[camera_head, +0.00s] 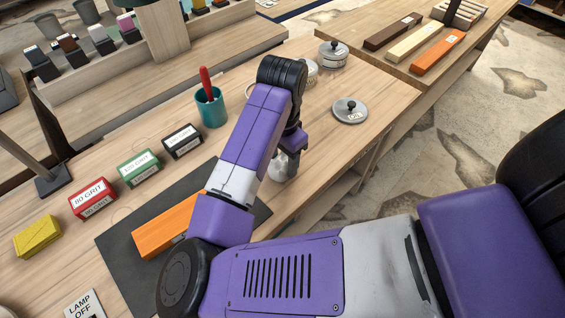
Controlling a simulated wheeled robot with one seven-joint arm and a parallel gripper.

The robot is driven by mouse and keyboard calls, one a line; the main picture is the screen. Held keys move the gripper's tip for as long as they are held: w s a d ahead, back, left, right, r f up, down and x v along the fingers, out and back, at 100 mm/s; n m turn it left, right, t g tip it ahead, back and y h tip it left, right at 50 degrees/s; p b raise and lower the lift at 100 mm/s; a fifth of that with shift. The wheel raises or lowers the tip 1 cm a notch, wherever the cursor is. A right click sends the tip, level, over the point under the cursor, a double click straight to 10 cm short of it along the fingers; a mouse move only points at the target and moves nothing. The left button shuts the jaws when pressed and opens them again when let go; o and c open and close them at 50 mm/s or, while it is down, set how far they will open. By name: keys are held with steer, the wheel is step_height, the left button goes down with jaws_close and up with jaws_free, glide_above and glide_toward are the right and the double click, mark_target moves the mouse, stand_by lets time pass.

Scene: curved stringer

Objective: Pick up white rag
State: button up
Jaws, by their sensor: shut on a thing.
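My purple arm reaches over the wooden bench and bends down at a black elbow joint. My gripper (287,151) is at its end, low over the bench near the front edge, and is partly hidden by the arm. It is shut on a small pale grey-white thing at bench level, which looks like the white rag (282,168). The rag's outline and the fingertips are hard to make out, and I cannot tell if it touches the bench.
A dark mat (115,240) with an orange block (165,228) lies left of the arm. Grit boxes (93,199) and a teal cup (211,106) stand behind. A lidded tin (333,56) and a round lid (350,110) are to the right.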

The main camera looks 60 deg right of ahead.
mark_target(282, 158)
step_height(282, 158, up, 18)
steer(key=p, duration=0.2)
steer(key=shift+r, duration=0.25)
